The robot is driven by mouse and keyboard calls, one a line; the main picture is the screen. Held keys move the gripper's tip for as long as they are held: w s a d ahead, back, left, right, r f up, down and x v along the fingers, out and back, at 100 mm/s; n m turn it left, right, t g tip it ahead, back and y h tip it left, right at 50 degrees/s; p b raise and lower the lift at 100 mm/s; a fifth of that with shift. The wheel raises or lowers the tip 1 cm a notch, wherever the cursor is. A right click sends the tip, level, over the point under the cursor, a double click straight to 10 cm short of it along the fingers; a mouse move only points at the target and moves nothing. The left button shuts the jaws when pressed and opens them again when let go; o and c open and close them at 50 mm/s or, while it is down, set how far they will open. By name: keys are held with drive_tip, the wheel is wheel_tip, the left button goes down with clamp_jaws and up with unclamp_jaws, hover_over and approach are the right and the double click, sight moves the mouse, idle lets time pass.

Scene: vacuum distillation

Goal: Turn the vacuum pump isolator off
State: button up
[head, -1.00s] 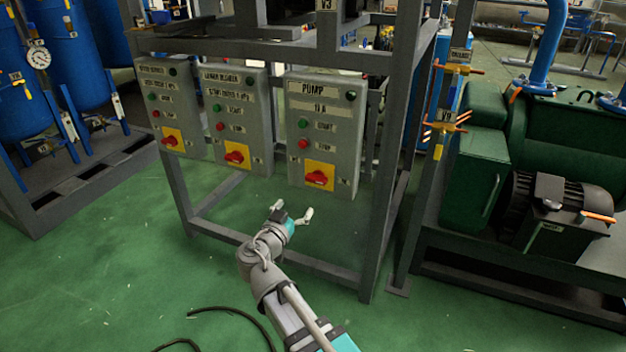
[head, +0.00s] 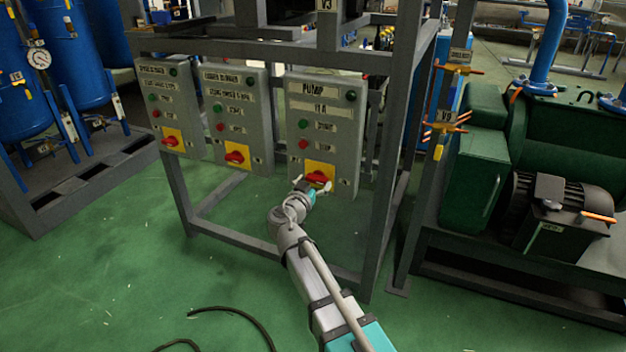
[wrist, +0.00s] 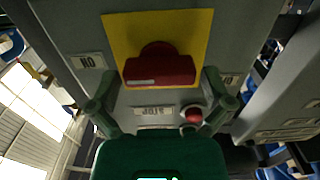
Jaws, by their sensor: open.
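The PUMP isolator is a red rotary knob (head: 317,177) on a yellow plate (head: 324,166) low on the grey PUMP panel (head: 341,135). The knob also shows in the wrist view (wrist: 160,68), its handle lying across the picture. My gripper (head: 312,186) is open and empty, just in front of the knob. In the wrist view my gripper (wrist: 160,105) has its fingers spread to either side, wider than the knob and below it in the picture. I see no contact. An ON label (wrist: 90,61) sits beside the yellow plate.
Two similar grey panels with red knobs on yellow plates, a middle one (head: 236,155) and a left one (head: 172,141), hang beside it. A red stop button (wrist: 193,114) sits near my fingers. Grey frame posts (head: 384,220) stand to the right. A black hose (head: 235,311) lies on the green floor.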

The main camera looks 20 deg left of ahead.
drive_tip(key=shift+w+d, duration=0.1)
drive_tip(key=shift+w, duration=0.5)
drive_tip(key=c, duration=0.8)
drive_tip(key=shift+a, duration=0.25)
drive_tip(key=shift+d, duration=0.15)
